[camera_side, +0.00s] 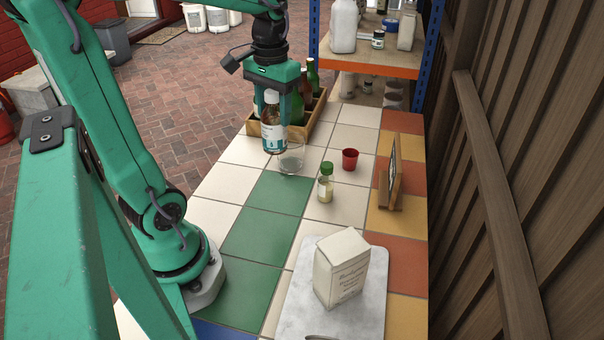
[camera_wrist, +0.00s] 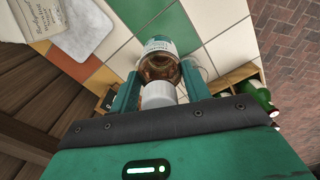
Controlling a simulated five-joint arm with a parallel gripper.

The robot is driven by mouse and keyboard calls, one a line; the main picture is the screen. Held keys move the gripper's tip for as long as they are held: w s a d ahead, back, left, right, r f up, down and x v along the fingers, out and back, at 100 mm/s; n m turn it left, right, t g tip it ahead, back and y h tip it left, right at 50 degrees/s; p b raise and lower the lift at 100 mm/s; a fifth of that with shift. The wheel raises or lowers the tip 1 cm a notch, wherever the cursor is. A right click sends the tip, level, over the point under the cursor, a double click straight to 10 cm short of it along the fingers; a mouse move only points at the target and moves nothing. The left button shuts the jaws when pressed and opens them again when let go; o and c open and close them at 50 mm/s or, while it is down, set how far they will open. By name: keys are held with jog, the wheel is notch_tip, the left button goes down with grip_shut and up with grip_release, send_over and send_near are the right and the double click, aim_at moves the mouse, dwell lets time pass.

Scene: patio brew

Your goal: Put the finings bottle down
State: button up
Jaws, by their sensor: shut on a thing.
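The finings bottle (camera_side: 273,140) is brown glass with a pale label and a white cap. My gripper (camera_side: 274,101) points down and is shut on the bottle's upper part, holding it upright. In the side view its lower end overlaps the left edge of a clear glass (camera_side: 292,160); I cannot tell whether its base touches the tiles. In the wrist view the bottle (camera_wrist: 160,62) is seen from above, its white cap between the two fingers.
A small green-capped bottle (camera_side: 326,184), a red cup (camera_side: 350,159) and a wooden stand (camera_side: 391,184) are to the right. A paper carton (camera_side: 340,270) sits on a marble board (camera_side: 300,300) in front. Green tiles (camera_side: 262,208) between are clear.

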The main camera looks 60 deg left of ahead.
notch_tip(320, 180, down, 5)
jog(key=s+a+n, duration=0.1)
jog(key=s, duration=0.1)
jog(key=shift+s+a+f+n, duration=0.2)
jog(key=shift+s+n, duration=0.2)
jog(key=s+a+f, duration=0.3)
jog(key=a+f, duration=0.4)
jog(key=a, duration=0.4)
jog(key=shift+s+a+f, duration=0.1)
jog(key=shift+f, duration=1.9)
jog(key=shift+f, duration=0.1)
